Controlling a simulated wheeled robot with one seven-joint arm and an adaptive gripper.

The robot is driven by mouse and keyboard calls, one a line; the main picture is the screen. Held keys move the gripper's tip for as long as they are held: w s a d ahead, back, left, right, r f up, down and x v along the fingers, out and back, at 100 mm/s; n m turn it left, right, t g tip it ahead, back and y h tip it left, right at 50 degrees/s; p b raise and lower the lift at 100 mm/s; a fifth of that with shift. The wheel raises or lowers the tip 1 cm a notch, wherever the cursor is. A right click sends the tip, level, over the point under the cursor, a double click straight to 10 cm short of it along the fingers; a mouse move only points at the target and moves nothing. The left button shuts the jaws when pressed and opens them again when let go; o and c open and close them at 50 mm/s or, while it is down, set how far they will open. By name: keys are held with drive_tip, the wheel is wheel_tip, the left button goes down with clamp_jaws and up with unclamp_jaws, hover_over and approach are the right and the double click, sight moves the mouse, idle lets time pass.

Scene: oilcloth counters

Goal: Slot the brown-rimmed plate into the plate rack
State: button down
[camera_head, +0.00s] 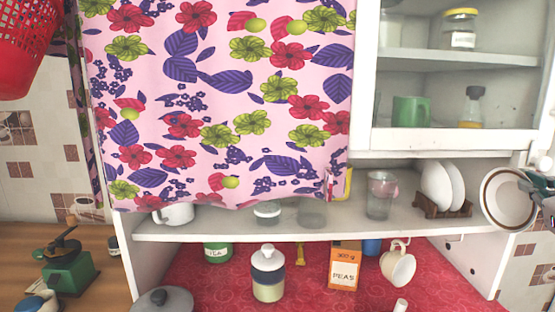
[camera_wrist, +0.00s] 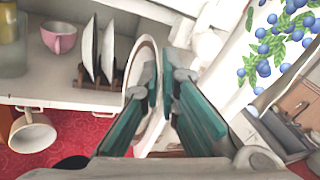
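The brown-rimmed plate (camera_head: 497,207) is white with a dark brown band at its edge. It stands steeply tilted in the air at the right end of the shelf in the head view. My gripper (camera_head: 545,187) is at its right side, partly cut off by the picture edge. In the wrist view my gripper's teal fingers (camera_wrist: 159,88) are shut on the plate (camera_wrist: 143,50), partly covering it. The brown wooden plate rack (camera_head: 447,211) stands on the shelf just left of the plate, with two white plates upright in it. The rack also shows in the wrist view (camera_wrist: 88,80).
The white shelf (camera_head: 345,218) also carries a glass jug (camera_head: 380,195) left of the rack. A cream mug (camera_head: 398,266) hangs below the shelf. A flowered curtain (camera_head: 215,100) covers the cabinet's left. The cabinet's white right side panel (camera_head: 485,262) is near the plate.

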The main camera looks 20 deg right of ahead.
drive_tip(key=shift+f+b, duration=0.1)
drive_tip(key=shift+b, duration=0.3)
drive_tip(key=w+d+f+b, duration=0.2)
drive_tip(key=w+d+b, duration=0.1)
drive_tip(key=w+b, duration=0.9)
drive_tip(key=shift+w+d+f, duration=0.2)
drive_tip(key=shift+w, duration=1.05)
idle(0.6)
drive_tip(key=c, duration=1.7)
unclamp_jaws()
drive_tip(key=shift+f, duration=0.1)
drive_tip(key=shift+a, duration=0.1)
